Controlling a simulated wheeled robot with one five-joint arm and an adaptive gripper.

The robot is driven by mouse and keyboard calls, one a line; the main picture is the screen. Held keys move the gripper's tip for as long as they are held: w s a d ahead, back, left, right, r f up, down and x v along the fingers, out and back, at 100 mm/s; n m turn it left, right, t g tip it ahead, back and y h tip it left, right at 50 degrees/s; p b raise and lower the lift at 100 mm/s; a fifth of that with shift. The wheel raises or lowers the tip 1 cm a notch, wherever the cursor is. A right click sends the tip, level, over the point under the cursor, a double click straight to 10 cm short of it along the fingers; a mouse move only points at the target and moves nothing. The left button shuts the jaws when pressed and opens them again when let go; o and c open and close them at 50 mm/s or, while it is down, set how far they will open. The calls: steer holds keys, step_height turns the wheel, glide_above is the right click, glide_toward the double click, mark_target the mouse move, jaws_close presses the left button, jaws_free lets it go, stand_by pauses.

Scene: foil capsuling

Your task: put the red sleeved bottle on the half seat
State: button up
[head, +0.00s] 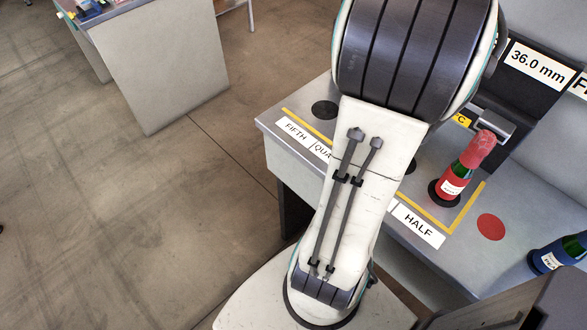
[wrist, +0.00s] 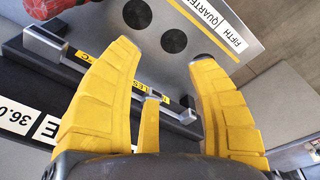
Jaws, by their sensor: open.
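The red sleeved bottle (head: 466,168), green glass with a red foil top, stands upright on a black round seat (head: 434,193) behind the HALF label (head: 418,225). In the wrist view only part of the red bottle (wrist: 40,20) shows at the top left corner. My gripper (wrist: 165,55) is open, its yellow fingers spread with nothing between them, over the seat plate near two black discs (wrist: 174,40). It is apart from the bottle. In the head view my arm hides the gripper.
A grey gauge bar (wrist: 110,85) and the dark 36.0 mm display (head: 538,65) stand behind the seats. A red disc (head: 491,227) on the bench is empty. A blue bottle (head: 560,252) is at the right edge. Another bench (head: 160,60) stands far left; the floor between is clear.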

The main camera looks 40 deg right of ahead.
steer(key=w+a+f+n+t, duration=0.1)
steer(key=w+a+f+n, duration=0.15)
steer(key=a, duration=0.45)
steer(key=w+a+f+n+t, duration=0.1)
steer(key=w+a, duration=0.2)
steer(key=a, duration=0.5)
steer(key=w+a+f+n+t, duration=0.1)
steer(key=w+a+f, duration=0.1)
steer(key=a, duration=0.5)
steer(key=s+a+f+n, duration=0.1)
steer(key=a+f, duration=0.1)
steer(key=a, duration=0.2)
steer(key=s+a+f+n+t+y, duration=0.1)
steer(key=s+a+f, duration=0.1)
steer(key=a, duration=0.3)
steer(key=shift+s+f, duration=0.25)
steer(key=shift+f, duration=0.1)
